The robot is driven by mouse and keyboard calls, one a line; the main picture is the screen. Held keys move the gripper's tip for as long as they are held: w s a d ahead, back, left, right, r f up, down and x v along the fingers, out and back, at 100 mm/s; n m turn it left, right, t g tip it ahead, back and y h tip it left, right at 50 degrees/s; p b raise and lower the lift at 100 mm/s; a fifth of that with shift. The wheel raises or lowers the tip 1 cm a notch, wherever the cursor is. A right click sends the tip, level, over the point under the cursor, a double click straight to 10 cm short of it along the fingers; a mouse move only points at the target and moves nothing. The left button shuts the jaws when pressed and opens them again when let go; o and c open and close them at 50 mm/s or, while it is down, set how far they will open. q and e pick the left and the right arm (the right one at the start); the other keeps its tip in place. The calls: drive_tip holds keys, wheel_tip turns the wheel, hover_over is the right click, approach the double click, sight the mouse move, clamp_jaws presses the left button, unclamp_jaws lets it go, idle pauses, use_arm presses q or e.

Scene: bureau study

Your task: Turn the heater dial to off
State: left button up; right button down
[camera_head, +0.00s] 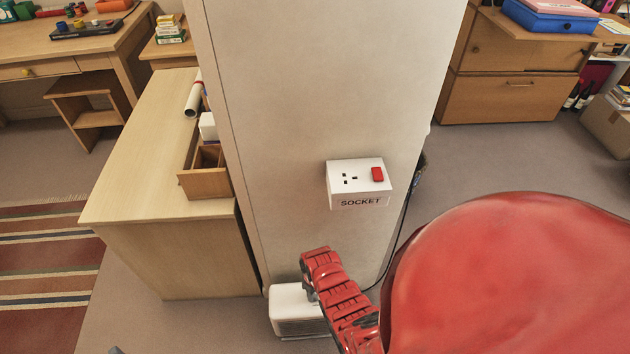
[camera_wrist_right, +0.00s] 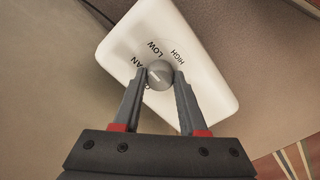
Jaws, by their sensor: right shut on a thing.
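The white heater (camera_head: 292,311) stands on the floor at the foot of the pale column in the head view. In the right wrist view the heater's top (camera_wrist_right: 203,88) carries a grey round dial (camera_wrist_right: 160,75) with a light pointer line. The words HIGH, LOW and a partly hidden word ending in AN show around the dial. My right gripper (camera_wrist_right: 159,82) is shut on the dial, one finger on each side. In the head view my red right arm (camera_head: 340,300) reaches down over the heater and hides the dial. My left gripper is not in view.
A white socket box (camera_head: 345,183) with a red switch juts from the column (camera_head: 300,90) above the heater. A dark cable runs down beside the column. A wooden cabinet (camera_head: 140,140) stands to the left. Floor is clear to the right behind my arm.

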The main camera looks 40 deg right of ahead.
idle(0.3)
drive_tip(key=shift+c, duration=2.2)
unclamp_jaws()
drive_tip(key=shift+r, duration=0.55)
wheel_tip(320, 180, up, 16)
drive_tip(key=p, duration=0.2)
drive_tip(key=shift+r, duration=0.15)
